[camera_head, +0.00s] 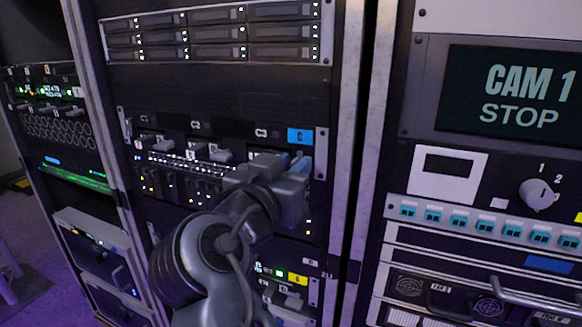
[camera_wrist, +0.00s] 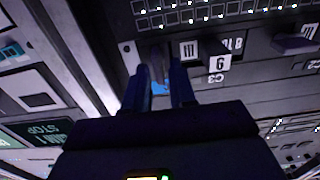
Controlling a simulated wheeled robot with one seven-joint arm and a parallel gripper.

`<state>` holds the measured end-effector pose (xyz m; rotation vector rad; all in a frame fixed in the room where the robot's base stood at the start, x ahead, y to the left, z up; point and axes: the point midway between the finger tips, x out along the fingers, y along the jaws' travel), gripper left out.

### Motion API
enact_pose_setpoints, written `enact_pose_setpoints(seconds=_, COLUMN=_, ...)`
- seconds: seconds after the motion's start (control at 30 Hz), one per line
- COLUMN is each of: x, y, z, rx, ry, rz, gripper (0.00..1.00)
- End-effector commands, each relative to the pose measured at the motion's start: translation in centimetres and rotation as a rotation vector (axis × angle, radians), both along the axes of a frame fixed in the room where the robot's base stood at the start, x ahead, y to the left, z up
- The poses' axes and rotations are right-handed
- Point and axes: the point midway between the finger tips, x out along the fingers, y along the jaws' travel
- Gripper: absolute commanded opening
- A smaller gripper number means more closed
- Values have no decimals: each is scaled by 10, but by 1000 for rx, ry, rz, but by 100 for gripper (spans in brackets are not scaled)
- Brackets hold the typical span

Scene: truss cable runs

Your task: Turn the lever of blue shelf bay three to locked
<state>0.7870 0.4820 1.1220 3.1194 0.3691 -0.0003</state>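The bay with the C3 label is at the right end of a row of levers in the middle rack. A blue tag (camera_head: 300,136) sits at its upper right and also shows in the wrist view (camera_wrist: 159,88). In the head view my gripper (camera_head: 289,166) is in front of this bay and hides most of its lever. In the wrist view, which looks upside down, the two dark fingers of my gripper (camera_wrist: 159,72) stand apart, one on each side of a dim lever (camera_wrist: 157,62). Contact between fingers and lever is hard to make out. The lever's exact angle is mostly hidden.
The C2 lever (camera_head: 220,154) stands to the left of my gripper. A white number tag (camera_wrist: 217,63) is close beside the fingers. A metal rack post (camera_head: 348,130) rises to the right, with a CAM 1 STOP screen (camera_head: 515,100) beyond it. Drive bays (camera_head: 215,33) are above.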

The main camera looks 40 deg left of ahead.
Motion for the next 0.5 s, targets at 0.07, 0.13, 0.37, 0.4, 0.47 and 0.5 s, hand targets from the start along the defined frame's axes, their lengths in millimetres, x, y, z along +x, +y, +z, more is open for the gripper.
enact_pose_setpoints(seconds=0.07, x=0, y=0, z=0, rx=0, ry=0, rz=0, gripper=17)
enact_pose_setpoints(seconds=0.13, x=0, y=0, z=0, rx=0, ry=0, rz=0, gripper=11)
enact_pose_setpoints(seconds=0.37, x=0, y=0, z=0, rx=0, ry=0, rz=0, gripper=0)
enact_pose_setpoints(seconds=0.4, x=0, y=0, z=0, rx=0, ry=0, rz=0, gripper=0)
enact_pose_setpoints(seconds=0.47, x=0, y=0, z=0, rx=0, ry=0, rz=0, gripper=0)
enact_pose_setpoints(seconds=0.5, x=0, y=0, z=0, rx=0, ry=0, rz=0, gripper=0)
